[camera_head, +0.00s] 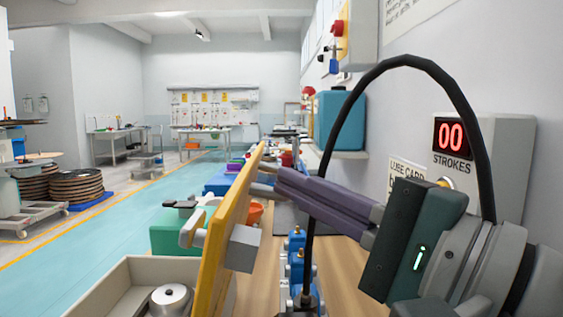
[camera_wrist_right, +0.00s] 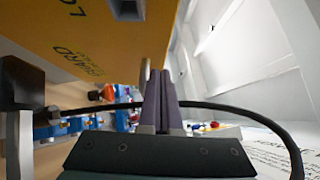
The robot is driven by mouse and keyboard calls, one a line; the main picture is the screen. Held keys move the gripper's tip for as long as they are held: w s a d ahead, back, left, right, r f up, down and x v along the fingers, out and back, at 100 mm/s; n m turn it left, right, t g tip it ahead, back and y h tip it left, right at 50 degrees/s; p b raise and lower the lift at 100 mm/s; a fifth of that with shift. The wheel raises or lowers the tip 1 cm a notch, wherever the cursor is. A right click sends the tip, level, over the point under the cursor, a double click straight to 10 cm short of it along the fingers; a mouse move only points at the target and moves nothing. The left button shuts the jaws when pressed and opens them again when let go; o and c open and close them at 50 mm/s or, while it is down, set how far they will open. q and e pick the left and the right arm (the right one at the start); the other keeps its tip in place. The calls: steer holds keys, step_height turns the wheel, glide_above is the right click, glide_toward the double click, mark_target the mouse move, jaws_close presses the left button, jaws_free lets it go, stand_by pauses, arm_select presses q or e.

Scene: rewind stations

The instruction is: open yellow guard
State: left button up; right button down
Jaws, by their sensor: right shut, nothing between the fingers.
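The yellow guard (camera_head: 228,232) is a flat panel seen nearly edge-on in the head view, standing tilted at the middle of the bench. A pale handle (camera_head: 192,228) sticks out from its left side and a grey block (camera_head: 243,248) is on its right side. In the right wrist view, the guard (camera_wrist_right: 105,45) fills the upper left, with dark lettering on it. My right gripper (camera_head: 264,180) is shut and empty, its fingers reaching left to the guard's right face near the upper part. In the wrist view, the fingertips (camera_wrist_right: 160,78) are beside the panel; I cannot tell whether they touch.
A black cable (camera_head: 400,62) arches over my right arm. A beige bin (camera_head: 120,290) with a metal spool stands at front left. Blue fittings (camera_head: 297,255) sit on the wooden bench right of the guard. A stroke counter (camera_head: 510,150) is on the right wall.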

mark_target(252, 171)
steer(key=shift+x, duration=1.2)
steer(key=shift+a+r+p, duration=0.1)
steer(key=shift+r+p, duration=0.05)
steer(key=shift+p, duration=0.25)
steer(key=a+p, duration=0.1)
steer(key=p, duration=0.1)
steer(key=a+r+n+g+p, duration=0.1)
steer(key=p, duration=0.2)
steer(key=a+p, duration=0.1)
steer(key=p, duration=0.1)
steer(key=shift+a+r+n+h, duration=0.25)
steer(key=shift+r+n+h, duration=0.05)
steer(key=shift+h, duration=0.1)
steer(key=shift+a+f+g+p, duration=0.2)
steer(key=shift+a+g+p, duration=0.1)
steer(key=shift+p, duration=0.1)
steer(key=shift+f, duration=0.1)
